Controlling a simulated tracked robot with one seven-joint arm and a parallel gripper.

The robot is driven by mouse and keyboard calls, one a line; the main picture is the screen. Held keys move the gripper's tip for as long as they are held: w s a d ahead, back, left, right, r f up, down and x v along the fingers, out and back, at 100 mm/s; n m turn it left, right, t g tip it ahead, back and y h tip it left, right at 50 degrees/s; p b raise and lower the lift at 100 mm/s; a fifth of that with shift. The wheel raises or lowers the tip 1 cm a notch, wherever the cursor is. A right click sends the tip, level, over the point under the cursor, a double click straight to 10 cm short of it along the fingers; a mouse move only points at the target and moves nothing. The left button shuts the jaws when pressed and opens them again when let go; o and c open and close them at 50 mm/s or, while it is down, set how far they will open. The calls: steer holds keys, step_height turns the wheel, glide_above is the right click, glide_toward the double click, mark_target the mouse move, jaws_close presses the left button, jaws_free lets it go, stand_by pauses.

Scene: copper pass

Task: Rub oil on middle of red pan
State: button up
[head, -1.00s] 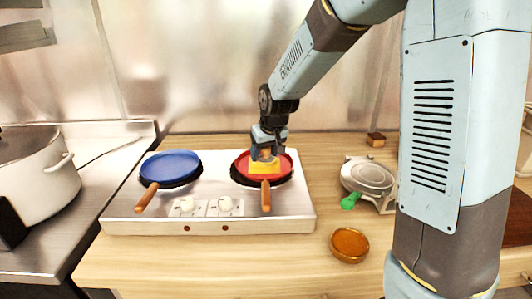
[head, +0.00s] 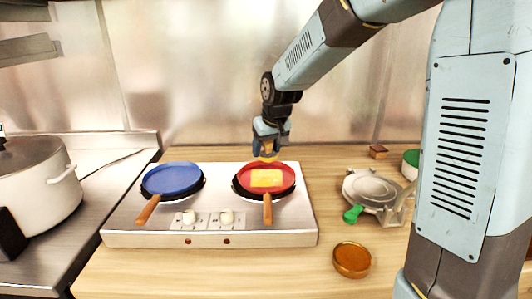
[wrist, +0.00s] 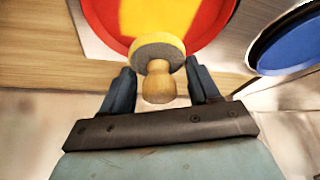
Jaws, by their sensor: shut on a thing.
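The red pan (head: 284,172) sits on the right side of the stove, its wooden handle towards me. A yellow patch (head: 266,180) covers its middle; it also shows in the wrist view (wrist: 160,15). My gripper (head: 268,150) is at the pan's far edge, shut on the wooden knob (wrist: 158,88) of a round applicator. The applicator's grey pad with a yellow rim (wrist: 158,50) is near the pan's far rim. I cannot tell whether the pad touches the pan. A bowl of amber oil (head: 351,259) stands on the counter to the right of the stove.
A blue pan (head: 173,178) sits on the stove's left side. A grey round press with a green handle (head: 372,188) stands right of the stove. A white pot (head: 40,190) is far left. The wooden counter in front of the stove is clear.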

steer(key=shift+r, duration=0.1)
steer(key=shift+r, duration=1.45)
